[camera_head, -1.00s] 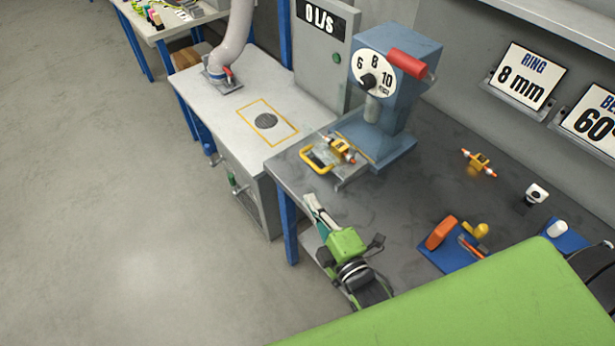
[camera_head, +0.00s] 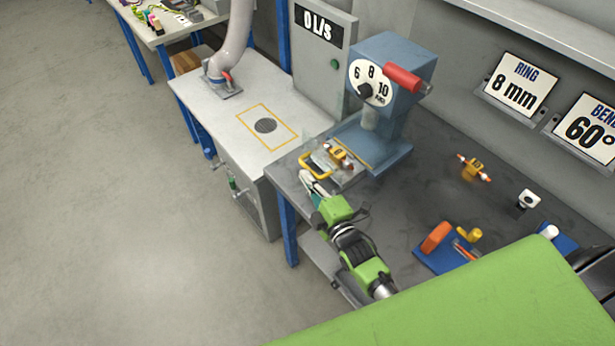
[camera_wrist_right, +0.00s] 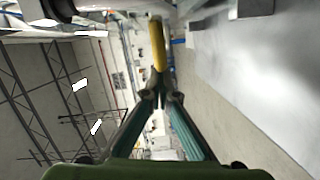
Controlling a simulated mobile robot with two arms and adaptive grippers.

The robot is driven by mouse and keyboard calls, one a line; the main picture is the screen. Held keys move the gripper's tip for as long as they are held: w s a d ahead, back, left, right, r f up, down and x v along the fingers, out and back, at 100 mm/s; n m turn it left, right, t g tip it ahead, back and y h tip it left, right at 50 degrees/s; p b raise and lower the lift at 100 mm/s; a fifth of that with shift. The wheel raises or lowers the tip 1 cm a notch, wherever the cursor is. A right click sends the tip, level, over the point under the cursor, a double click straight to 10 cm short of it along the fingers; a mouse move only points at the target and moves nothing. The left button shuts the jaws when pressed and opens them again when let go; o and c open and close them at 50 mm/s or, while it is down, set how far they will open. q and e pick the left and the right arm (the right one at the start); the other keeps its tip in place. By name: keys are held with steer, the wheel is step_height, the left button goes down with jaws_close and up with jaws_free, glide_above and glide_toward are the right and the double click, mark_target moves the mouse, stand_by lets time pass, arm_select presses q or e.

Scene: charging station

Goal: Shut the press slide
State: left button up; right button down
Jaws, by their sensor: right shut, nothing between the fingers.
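The blue press (camera_head: 398,75) stands on the dark bench with a red lever and a dial. Its slide (camera_head: 347,179) is a grey plate sticking out at the front. A yellow-and-orange part (camera_head: 340,157) sits on the plate. The slide's yellow handle (camera_head: 315,166) is at its outer end; it also shows in the right wrist view (camera_wrist_right: 157,42). My right gripper (camera_head: 308,178) is shut and empty, its fingertips just in front of the handle. I cannot tell whether they touch it. My left gripper is not in view.
A similar yellow part (camera_head: 474,167) stands on the bench to the right. A blue tray (camera_head: 432,262) with orange and yellow things is at the front right. A white cabinet top (camera_head: 215,117) with a hose is at left. The floor is open at left.

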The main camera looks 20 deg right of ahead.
mark_target(343, 155)
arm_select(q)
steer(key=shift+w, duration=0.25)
